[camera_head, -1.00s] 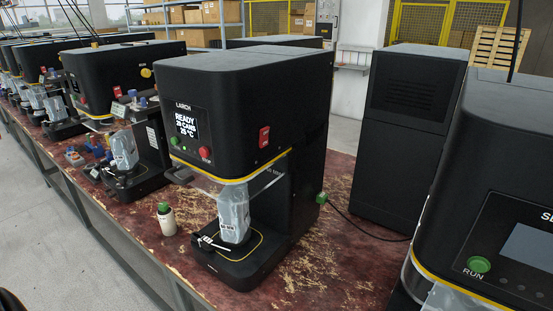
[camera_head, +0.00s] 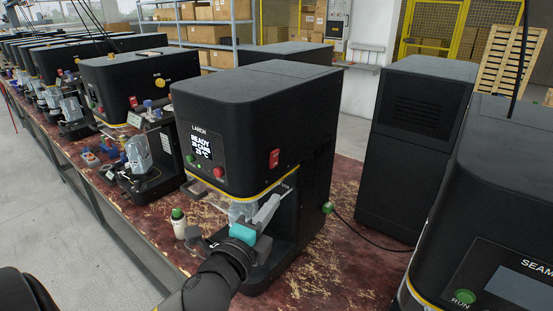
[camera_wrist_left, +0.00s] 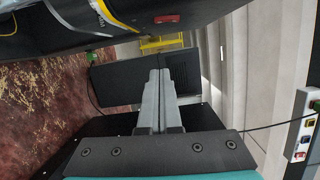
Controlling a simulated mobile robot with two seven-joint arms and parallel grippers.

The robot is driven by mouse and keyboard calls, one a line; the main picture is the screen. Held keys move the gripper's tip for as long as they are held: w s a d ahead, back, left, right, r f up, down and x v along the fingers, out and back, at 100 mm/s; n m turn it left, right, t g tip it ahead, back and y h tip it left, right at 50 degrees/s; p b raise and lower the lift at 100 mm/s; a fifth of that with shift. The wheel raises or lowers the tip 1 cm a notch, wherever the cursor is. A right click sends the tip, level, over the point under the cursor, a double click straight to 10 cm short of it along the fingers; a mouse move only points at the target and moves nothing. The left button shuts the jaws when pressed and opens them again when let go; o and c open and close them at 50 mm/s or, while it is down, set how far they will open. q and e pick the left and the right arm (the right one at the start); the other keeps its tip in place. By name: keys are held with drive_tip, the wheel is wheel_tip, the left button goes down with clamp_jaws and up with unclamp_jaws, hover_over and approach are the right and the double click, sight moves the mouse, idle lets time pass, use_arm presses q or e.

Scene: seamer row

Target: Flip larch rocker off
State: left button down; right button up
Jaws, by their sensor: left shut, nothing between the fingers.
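The black machine labelled LARCH (camera_head: 250,110) stands in the middle of the head view, its screen lit with READY. Its red rocker (camera_head: 274,158) is on the side face, right of the screen; which way it is tipped is too small to tell. In the left wrist view the red rocker (camera_wrist_left: 167,19) shows at the top edge. My left gripper (camera_head: 273,204) is shut and empty, in front of the LARCH machine and below the rocker, apart from it. Its closed fingers (camera_wrist_left: 160,78) show in the left wrist view. My right gripper is not in view.
A white bottle with a green cap (camera_head: 178,223) stands left of my gripper. A green RUN button (camera_head: 464,298) is on the machine at right. A green knob (camera_head: 327,208) sits at the LARCH machine's rear side. More machines line the worn red bench (camera_head: 310,262).

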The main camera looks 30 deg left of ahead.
sight(276, 163)
use_arm(q)
wheel_tip(276, 163, up, 2)
drive_tip(key=shift+s+d+r+t, duration=0.1)
drive_tip(key=shift+s+d+t, duration=0.05)
drive_tip(key=shift+t, duration=0.15)
drive_tip(key=shift+w+a+r+p, duration=0.1)
drive_tip(key=shift+w+a+p, duration=0.25)
drive_tip(key=shift+w+a, duration=1)
drive_tip(key=shift+w+a+r+p, duration=0.15)
drive_tip(key=shift+w+a+p, duration=0.3)
drive_tip(key=shift+w, duration=1.6)
drive_tip(key=shift+w+a+r+p, duration=0.1)
drive_tip(key=shift+w+a+p, duration=0.2)
drive_tip(key=shift+w+a, duration=1.05)
drive_tip(key=shift+w+d, duration=0.3)
